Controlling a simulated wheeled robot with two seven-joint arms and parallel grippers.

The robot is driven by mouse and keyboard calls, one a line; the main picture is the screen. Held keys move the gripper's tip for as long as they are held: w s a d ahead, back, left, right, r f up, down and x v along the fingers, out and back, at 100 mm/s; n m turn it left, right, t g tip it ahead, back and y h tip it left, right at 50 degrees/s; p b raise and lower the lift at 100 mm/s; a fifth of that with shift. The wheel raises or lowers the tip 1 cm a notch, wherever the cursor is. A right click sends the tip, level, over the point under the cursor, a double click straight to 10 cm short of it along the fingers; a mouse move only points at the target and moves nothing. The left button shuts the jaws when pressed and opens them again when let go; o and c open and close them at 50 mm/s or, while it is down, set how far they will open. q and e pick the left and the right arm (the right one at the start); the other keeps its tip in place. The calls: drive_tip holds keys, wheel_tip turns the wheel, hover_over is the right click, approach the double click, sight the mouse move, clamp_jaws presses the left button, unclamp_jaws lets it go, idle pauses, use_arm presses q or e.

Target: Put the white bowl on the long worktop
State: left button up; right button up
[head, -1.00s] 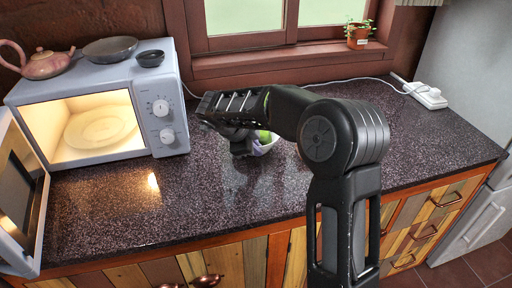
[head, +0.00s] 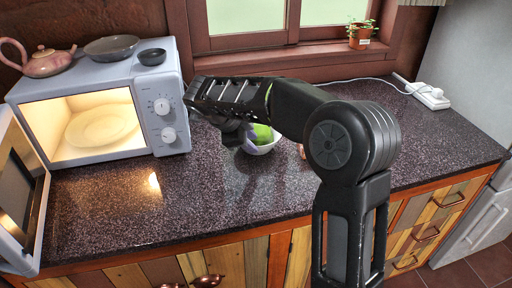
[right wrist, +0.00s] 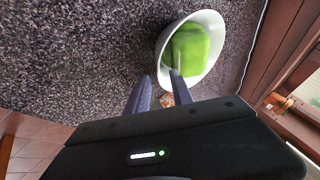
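The white bowl (head: 263,149) stands upright on the dark speckled worktop (head: 215,205), partly hidden by my right arm in the head view. A green item lies inside it. The bowl (right wrist: 209,77) with the green item (right wrist: 187,50) also shows in the right wrist view, just beyond my fingertips. My right gripper (head: 236,136) is at the bowl's left side in the head view. My left gripper is in neither view.
A microwave (head: 165,105) with its door open stands on the left, a plate (head: 102,126) inside. A teapot (head: 50,63), a grey dish (head: 110,47) and a small dark bowl (head: 152,57) sit on top. A power strip (head: 432,97) lies back right. The worktop's front is clear.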

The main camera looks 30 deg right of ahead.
drive_tip(key=v, duration=0.7)
